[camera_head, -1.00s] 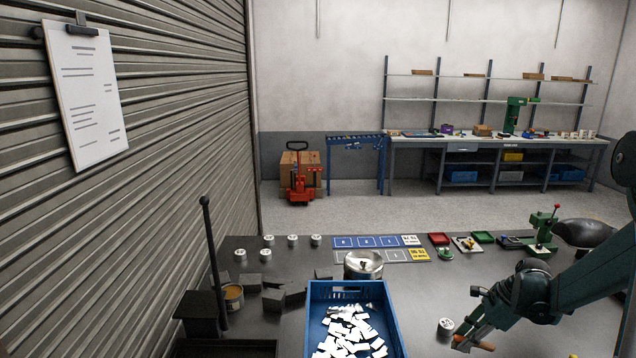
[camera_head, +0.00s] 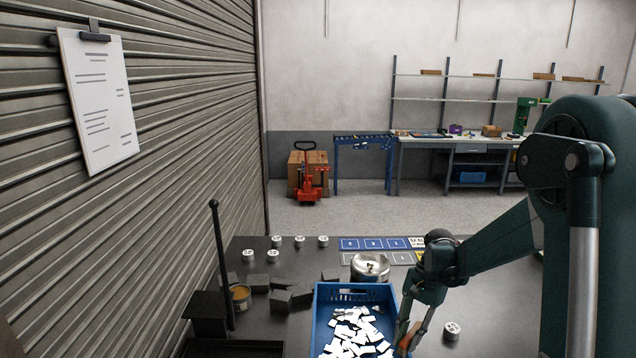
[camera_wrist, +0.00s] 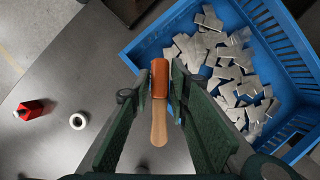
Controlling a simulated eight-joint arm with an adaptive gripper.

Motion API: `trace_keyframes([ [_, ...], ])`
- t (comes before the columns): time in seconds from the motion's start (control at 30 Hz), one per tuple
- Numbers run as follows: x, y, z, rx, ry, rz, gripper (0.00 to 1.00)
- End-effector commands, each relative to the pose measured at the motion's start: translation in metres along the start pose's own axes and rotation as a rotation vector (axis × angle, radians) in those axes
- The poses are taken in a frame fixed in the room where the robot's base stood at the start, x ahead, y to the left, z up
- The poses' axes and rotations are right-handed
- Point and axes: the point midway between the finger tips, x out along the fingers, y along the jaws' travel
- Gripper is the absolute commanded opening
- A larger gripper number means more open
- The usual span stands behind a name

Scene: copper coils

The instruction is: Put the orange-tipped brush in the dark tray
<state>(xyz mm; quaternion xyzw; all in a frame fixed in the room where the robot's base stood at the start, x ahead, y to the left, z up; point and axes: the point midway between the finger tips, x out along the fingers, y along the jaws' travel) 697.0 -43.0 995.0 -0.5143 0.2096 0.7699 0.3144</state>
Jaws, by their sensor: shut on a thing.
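The brush (camera_wrist: 158,120), with an orange-brown tip and a pale wooden handle, is between the fingers of my gripper (camera_wrist: 161,78) in the wrist view. My gripper is shut on it. In the head view my gripper (camera_head: 407,333) holds the brush (camera_head: 404,341) just right of the blue crate. A dark tray (camera_head: 236,348) shows at the bottom edge, left of the crate. Most of that tray is cut off by the frame.
The blue crate (camera_head: 318,318) full of pale metal pieces stands between my gripper and the dark tray.

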Motion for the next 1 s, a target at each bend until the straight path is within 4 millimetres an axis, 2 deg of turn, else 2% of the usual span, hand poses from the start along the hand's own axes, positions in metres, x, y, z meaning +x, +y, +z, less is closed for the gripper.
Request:
trace_keyframes([
  [0.17,0.014,-0.033,-0.005,-0.216,0.000,0.091,0.06],
  [0.5,0.044,-0.081,-0.048,-0.507,0.000,0.211,0.06],
  [0.8,0.066,-0.107,-0.081,-0.667,0.000,0.277,0.06],
  [1.0,0.071,-0.114,-0.089,-0.709,0.000,0.295,0.06],
])
